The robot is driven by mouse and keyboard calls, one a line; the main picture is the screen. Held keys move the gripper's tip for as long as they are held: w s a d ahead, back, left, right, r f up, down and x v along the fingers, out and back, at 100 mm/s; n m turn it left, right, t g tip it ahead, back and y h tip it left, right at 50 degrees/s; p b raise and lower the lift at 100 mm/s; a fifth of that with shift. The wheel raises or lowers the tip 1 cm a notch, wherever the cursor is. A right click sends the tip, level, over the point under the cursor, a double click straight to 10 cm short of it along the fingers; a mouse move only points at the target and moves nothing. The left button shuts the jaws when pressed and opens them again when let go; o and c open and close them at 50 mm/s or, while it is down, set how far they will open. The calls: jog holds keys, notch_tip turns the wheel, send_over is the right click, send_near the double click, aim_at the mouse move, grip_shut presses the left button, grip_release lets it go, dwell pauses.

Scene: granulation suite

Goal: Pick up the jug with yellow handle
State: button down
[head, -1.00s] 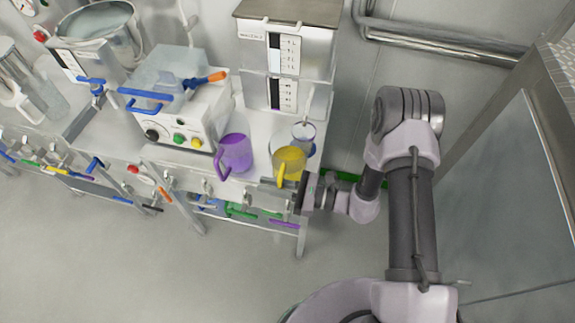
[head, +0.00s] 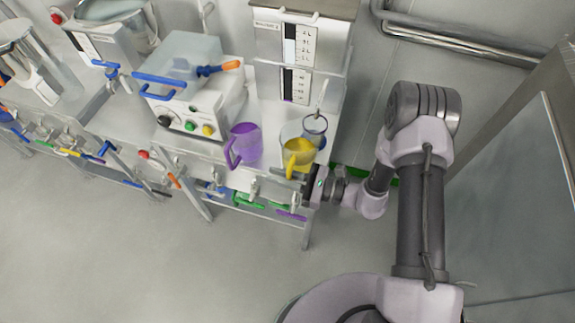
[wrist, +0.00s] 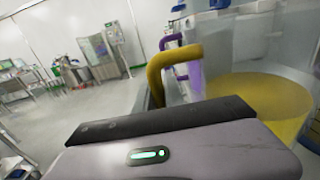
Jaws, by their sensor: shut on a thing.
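The jug with the yellow handle (head: 298,155) is clear with yellow contents and stands upright at the right front edge of the bench. In the wrist view its curved yellow handle (wrist: 172,62) rises just beyond my dark finger, with the clear jug body to the right. My gripper (head: 303,183) is at the jug's front side, low by the bench edge, and is shut on the jug. The exact contact is hidden behind the finger. I cannot tell whether the jug's base is off the bench.
A purple jug (head: 243,145) stands close on the left. A clear container with a dark rim (head: 314,128) is right behind the yellow jug. A white machine with knobs (head: 200,115) and a tall graduated unit (head: 300,50) stand behind. The floor in front (head: 130,250) is clear.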

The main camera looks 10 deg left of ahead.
jog(key=s+a+r+p, duration=0.3)
jog(key=s+a+r, duration=0.2)
jog(key=s+a, duration=0.4)
jog(key=s, duration=0.4)
jog(key=shift+a+p, duration=0.25)
jog(key=shift+p, duration=0.05)
jog(key=shift+w, duration=0.1)
